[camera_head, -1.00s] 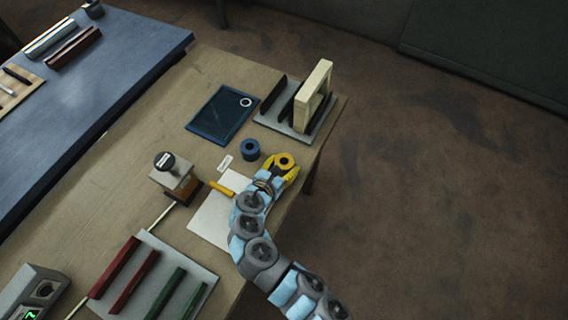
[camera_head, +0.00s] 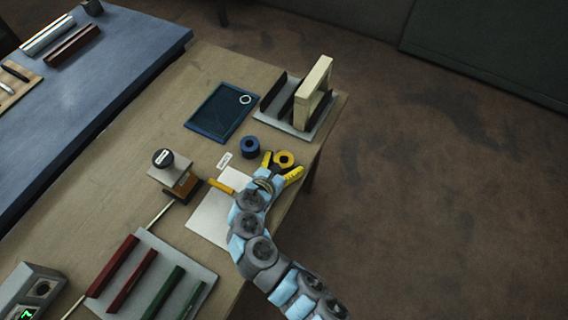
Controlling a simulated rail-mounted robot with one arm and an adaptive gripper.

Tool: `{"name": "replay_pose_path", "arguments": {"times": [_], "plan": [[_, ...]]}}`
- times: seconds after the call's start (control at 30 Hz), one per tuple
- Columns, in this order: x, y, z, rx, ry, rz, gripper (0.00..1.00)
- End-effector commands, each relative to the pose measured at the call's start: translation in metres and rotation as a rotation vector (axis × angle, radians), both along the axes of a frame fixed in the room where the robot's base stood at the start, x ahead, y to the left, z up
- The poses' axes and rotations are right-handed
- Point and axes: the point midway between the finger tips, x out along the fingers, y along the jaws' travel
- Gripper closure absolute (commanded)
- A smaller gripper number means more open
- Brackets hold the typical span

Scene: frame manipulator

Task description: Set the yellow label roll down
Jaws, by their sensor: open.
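The yellow label roll (camera_head: 284,158) is at the right edge of the wooden table, just beyond my gripper. It appears to rest on the table top, with its dark centre hole facing up. My gripper (camera_head: 280,166) has yellow fingers, spread open on either side of the near part of the roll. I cannot tell whether a fingertip still touches the roll. A blue roll (camera_head: 250,147) stands just left of the yellow one.
A blue tray (camera_head: 209,123) with a white ring lies up and left. A grey rack (camera_head: 317,127) holds a pale wooden frame (camera_head: 313,92) behind the rolls. A white sheet (camera_head: 208,219), a yellow stick (camera_head: 221,186) and a stamp-like block (camera_head: 173,178) lie left of my arm.

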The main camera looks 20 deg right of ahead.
Motion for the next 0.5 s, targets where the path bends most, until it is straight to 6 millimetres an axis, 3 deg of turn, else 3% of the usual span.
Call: {"name": "replay_pose_path", "arguments": {"times": [0.5], "plan": [[-0.049,0.07,0.037,-0.002,-0.001,0.007,0.12]]}}
